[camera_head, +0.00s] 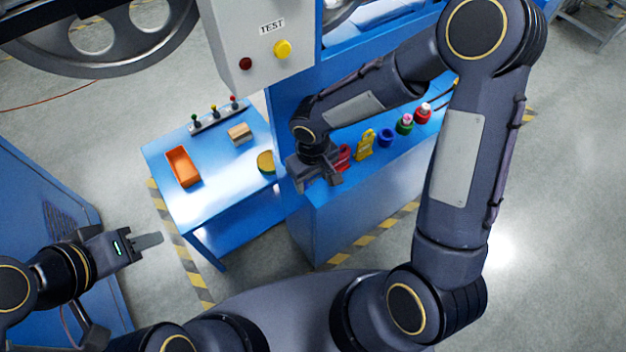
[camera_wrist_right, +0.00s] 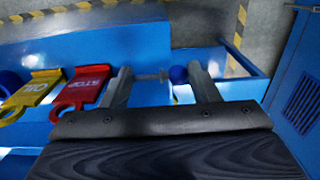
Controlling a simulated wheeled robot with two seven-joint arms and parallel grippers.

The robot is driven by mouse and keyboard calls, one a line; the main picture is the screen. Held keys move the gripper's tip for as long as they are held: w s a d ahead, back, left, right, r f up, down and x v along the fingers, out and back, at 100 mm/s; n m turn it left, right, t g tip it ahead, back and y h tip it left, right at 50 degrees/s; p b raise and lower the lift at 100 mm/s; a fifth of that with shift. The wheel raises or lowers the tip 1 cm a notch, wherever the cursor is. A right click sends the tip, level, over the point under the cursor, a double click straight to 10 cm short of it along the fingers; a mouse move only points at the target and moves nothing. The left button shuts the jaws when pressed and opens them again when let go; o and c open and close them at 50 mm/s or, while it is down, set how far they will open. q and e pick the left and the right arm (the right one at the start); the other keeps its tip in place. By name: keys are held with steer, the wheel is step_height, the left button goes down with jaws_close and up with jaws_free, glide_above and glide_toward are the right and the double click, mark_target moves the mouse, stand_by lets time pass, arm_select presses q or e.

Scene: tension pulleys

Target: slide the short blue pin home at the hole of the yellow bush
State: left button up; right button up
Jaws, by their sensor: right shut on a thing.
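My right gripper (camera_head: 318,178) is over the left end of the blue ledge (camera_head: 350,185) in the head view. I take these to be the short blue pin, held by the gripper. The pin is hidden in the head view. My left gripper (camera_head: 148,241) is at the lower left, away from the tables, seen edge-on.
A red STOP tag (camera_wrist_right: 80,88) and a yellow OIL tag (camera_wrist_right: 30,92) lie beside the right gripper. Blue (camera_head: 386,138), green (camera_head: 404,125) and red (camera_head: 423,113) pieces stand further along. The left table holds an orange tray (camera_head: 183,167), a tan block (camera_head: 240,133) and a yellow round piece (camera_head: 265,162).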

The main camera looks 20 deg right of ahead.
mark_target(313, 190)
steer(key=shift+w+d+f, duration=0.1)
steer(key=shift+w+f, duration=0.25)
steer(key=shift+f, duration=0.05)
steer(key=shift+w+d+f, duration=0.1)
steer(key=shift+w+f, duration=0.05)
steer(key=shift+f, duration=0.7)
steer(key=shift+w+f, duration=0.1)
steer(key=shift+f, duration=0.7)
steer(key=shift+f+b, duration=0.25)
steer(key=shift+b, duration=0.3)
steer(key=o, duration=1)
steer(key=shift+c, duration=0.2)
steer(key=shift+r, duration=0.1)
